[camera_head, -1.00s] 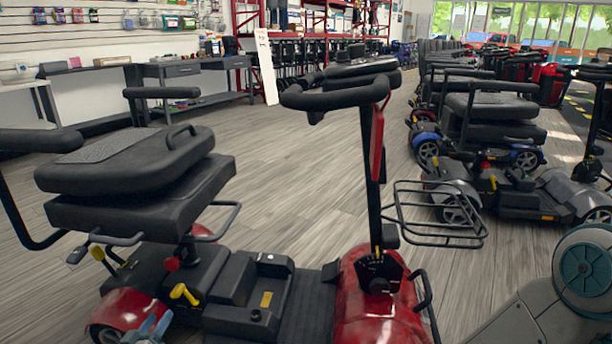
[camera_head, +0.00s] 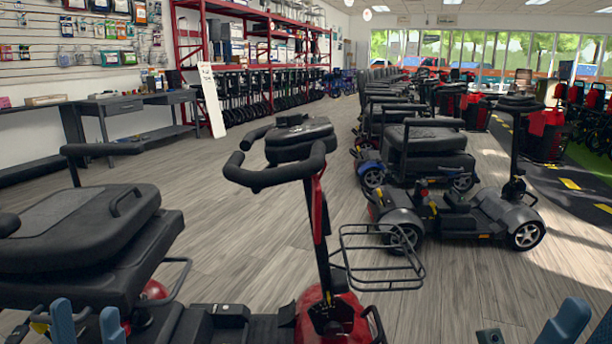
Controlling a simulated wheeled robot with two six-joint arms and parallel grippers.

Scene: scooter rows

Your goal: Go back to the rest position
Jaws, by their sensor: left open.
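My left gripper (camera_head: 87,323) shows at the bottom left, its two blue fingers upright with a gap between them. It is open, and nothing shows between the fingers. It appears in front of the black seat (camera_head: 85,235) of the nearest red scooter (camera_head: 345,308); whether it touches the scooter I cannot tell. Blue finger parts of my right gripper (camera_head: 582,325) show at the bottom right corner, cut off by the frame edge, over the floor. Its opening is not clear.
The near scooter's handlebar (camera_head: 278,168) and wire basket (camera_head: 378,258) stand in front of me. A grey scooter (camera_head: 465,220) and a row of others stand to the right. Desks (camera_head: 115,105) and red shelving (camera_head: 255,45) line the back. Wooden floor (camera_head: 225,215) is open between.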

